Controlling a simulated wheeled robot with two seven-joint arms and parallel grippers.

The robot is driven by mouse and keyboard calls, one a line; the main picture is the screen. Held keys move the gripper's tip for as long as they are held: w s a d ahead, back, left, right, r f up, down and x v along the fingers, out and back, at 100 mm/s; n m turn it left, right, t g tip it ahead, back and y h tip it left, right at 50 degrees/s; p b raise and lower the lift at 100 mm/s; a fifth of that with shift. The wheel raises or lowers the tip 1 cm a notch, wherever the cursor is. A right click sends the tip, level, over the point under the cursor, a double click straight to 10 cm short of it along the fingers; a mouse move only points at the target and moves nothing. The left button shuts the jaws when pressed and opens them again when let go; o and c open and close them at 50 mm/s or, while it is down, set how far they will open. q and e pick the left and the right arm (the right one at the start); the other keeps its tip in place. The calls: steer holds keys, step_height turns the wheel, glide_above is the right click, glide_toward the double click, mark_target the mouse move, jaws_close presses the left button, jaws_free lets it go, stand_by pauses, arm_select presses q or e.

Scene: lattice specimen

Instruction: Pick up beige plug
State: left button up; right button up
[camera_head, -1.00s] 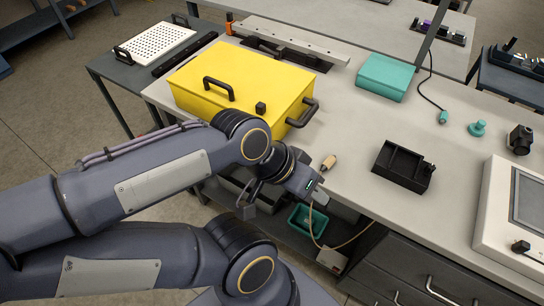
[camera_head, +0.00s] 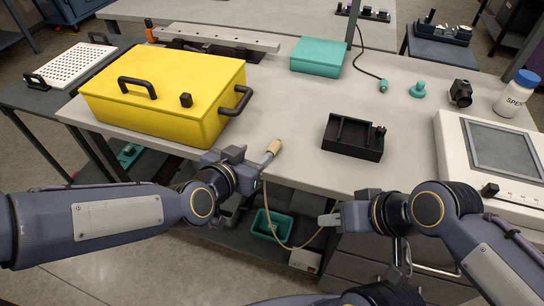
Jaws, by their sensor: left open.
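The beige plug (camera_head: 274,146) lies at the front edge of the light worktop, to the right of the yellow case, with its grey end toward the lower left. A thin tan cable (camera_head: 263,195) hangs below it and loops down to a small box under the table. My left gripper (camera_head: 248,161) is open at the table edge, just left of the plug; whether it touches the plug I cannot tell. My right gripper (camera_head: 325,220) points left, below and right of the plug, in front of the drawers. Its finger gap is not clear.
The yellow case (camera_head: 165,85) stands close behind my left gripper. A black tray (camera_head: 353,138) is right of the plug, and a white instrument (camera_head: 490,165) is further right. A teal box (camera_head: 317,57) lies at the back. The worktop between plug and teal box is clear.

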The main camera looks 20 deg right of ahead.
mark_target(272, 148)
arm_select(q)
steer(key=x, duration=0.9)
steer(key=shift+s+d+f, duration=0.2)
steer(key=shift+s+f, duration=0.2)
steer(key=shift+c, duration=0.5)
jaws_close()
